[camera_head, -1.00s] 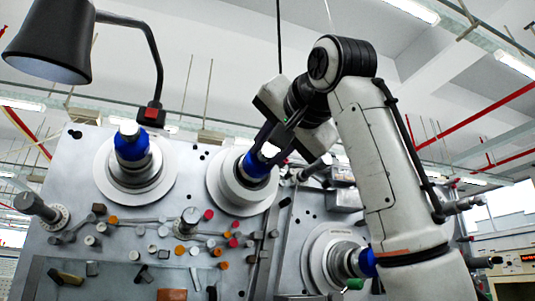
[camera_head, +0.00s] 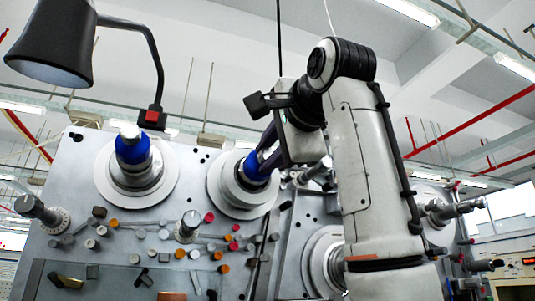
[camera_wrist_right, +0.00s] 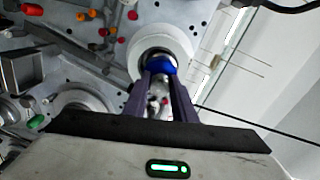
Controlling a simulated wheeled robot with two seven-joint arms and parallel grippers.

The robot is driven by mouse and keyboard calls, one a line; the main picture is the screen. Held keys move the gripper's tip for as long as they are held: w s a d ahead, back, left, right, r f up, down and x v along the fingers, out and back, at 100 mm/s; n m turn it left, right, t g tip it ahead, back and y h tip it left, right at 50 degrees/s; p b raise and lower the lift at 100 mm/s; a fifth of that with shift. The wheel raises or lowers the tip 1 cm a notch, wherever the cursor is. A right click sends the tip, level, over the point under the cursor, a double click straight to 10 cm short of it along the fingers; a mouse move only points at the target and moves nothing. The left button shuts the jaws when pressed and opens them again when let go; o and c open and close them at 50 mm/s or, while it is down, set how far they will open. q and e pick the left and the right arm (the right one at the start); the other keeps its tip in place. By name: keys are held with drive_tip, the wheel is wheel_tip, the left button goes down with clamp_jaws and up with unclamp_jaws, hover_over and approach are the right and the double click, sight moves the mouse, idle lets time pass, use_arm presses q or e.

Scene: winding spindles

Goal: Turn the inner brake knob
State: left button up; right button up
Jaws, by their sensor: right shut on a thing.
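A blue knob (camera_head: 250,168) sits on the middle spindle of the grey machine panel, with a pale round disc (camera_head: 226,197) behind it. My right gripper (camera_head: 262,163) reaches it from the upper right, its two dark purple fingers closed on the knob's sides. In the right wrist view the same blue knob (camera_wrist_right: 161,65) shows between the fingertips, in front of its disc. The fingers partly hide the knob in both views. My left gripper is not in view.
Another blue-capped spindle (camera_head: 132,148) stands to the left. A lower-right disc (camera_head: 318,262) is partly behind my right arm. Several small coloured pegs and rollers cover the panel below. A black lamp (camera_head: 52,45) hangs at upper left.

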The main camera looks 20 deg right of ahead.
idle(0.4)
drive_tip(key=o, duration=1)
drive_tip(key=shift+o, duration=0.2)
drive_tip(key=s+b, duration=0.3)
drive_tip(key=s, duration=0.7)
drive_tip(key=shift+s+d, duration=0.2)
drive_tip(key=shift+d, duration=0.05)
